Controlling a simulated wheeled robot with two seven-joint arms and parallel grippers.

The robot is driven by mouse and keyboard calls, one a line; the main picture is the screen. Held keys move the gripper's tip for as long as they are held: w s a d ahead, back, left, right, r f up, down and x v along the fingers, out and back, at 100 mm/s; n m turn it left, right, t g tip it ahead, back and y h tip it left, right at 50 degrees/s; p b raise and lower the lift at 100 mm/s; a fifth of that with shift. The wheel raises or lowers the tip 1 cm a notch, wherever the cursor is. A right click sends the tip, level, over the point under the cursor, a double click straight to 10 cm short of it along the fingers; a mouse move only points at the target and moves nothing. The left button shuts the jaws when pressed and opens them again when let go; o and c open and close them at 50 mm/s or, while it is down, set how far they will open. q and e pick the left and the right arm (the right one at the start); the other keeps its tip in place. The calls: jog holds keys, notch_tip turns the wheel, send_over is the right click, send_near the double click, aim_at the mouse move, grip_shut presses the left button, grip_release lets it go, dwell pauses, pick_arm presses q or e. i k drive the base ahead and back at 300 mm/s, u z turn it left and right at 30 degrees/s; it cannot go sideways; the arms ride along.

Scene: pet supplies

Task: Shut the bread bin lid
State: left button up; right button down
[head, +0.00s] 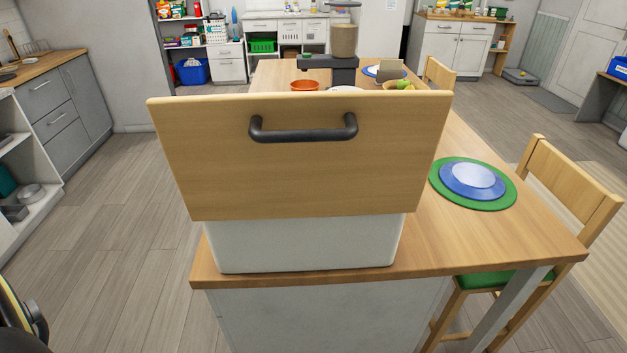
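The bread bin is a white box (305,243) at the near end of the wooden table. Its lid (300,175) is a light wood board with a black bar handle (303,131) near its upper edge. The lid is open, standing steeply raised above the box, with its broad handle side facing me. Its lower edge meets the top of the box. The lid hides the inside of the bin. Neither of my grippers is in view.
The table (490,245) carries a blue plate on a green mat (473,184) to the right of the bin. A coffee machine (342,62) and an orange bowl (305,86) stand behind the lid. A wooden chair (570,185) is at the right. Floor on the left is clear.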

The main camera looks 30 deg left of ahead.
aim_at(260, 155)
jog(key=k, duration=0.65)
jog(key=u, duration=1.05)
jog(key=i, duration=0.5)
